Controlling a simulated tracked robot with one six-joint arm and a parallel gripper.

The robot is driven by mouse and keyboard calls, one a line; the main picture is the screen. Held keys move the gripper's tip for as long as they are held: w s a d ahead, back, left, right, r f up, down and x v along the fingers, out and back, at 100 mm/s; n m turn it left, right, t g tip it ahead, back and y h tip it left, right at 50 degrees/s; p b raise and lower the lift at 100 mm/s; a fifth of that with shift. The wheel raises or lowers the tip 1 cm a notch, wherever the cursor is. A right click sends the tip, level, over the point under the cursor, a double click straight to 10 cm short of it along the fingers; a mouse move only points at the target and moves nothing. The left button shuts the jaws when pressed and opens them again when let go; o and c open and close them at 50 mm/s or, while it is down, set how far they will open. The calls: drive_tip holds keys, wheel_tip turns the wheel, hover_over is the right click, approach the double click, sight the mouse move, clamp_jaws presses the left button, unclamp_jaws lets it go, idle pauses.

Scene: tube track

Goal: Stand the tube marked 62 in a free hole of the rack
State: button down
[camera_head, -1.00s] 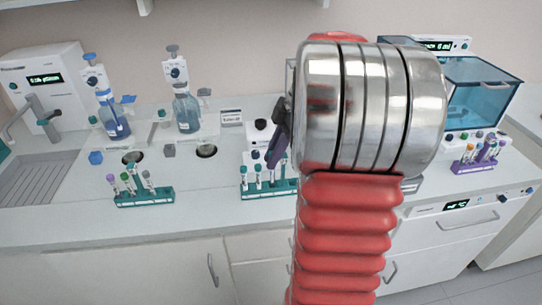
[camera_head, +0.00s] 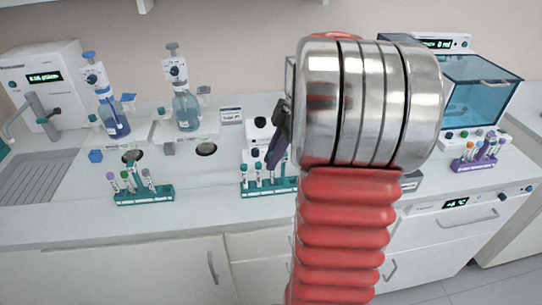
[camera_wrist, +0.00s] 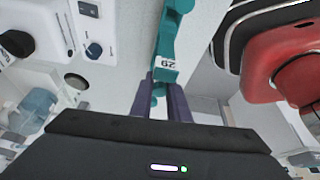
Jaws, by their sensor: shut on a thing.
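My gripper (camera_wrist: 164,92) is shut on the tube marked 62 (camera_wrist: 167,66); its label appears upside down in the wrist view. Teal shows at and between the dark purple fingers, and the tube's lower part cannot be made out. In the head view, my gripper (camera_head: 274,165) is at the middle teal rack (camera_head: 262,191), over its right part. That rack holds several teal-capped tubes, and my arm hides its right end. Whether the held tube touches the rack or a hole cannot be told.
A second teal rack (camera_head: 146,196) with several tubes stands left. A purple rack (camera_head: 474,164) with tubes stands right, before a blue-lidded box (camera_head: 478,90). Two dispenser bottles (camera_head: 113,119) (camera_head: 187,108) stand behind. Bench is clear between the two teal racks.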

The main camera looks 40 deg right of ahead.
drive_tip(key=shift+f, duration=0.15)
drive_tip(key=shift+r, duration=0.95)
drive_tip(key=shift+s+d+f, duration=0.1)
drive_tip(key=shift+f, duration=0.9)
idle(1.1)
drive_tip(key=shift+r, duration=0.1)
drive_tip(key=shift+r, duration=0.9)
drive_tip(key=shift+d+f, duration=0.1)
drive_tip(key=shift+f, duration=0.85)
idle(1.2)
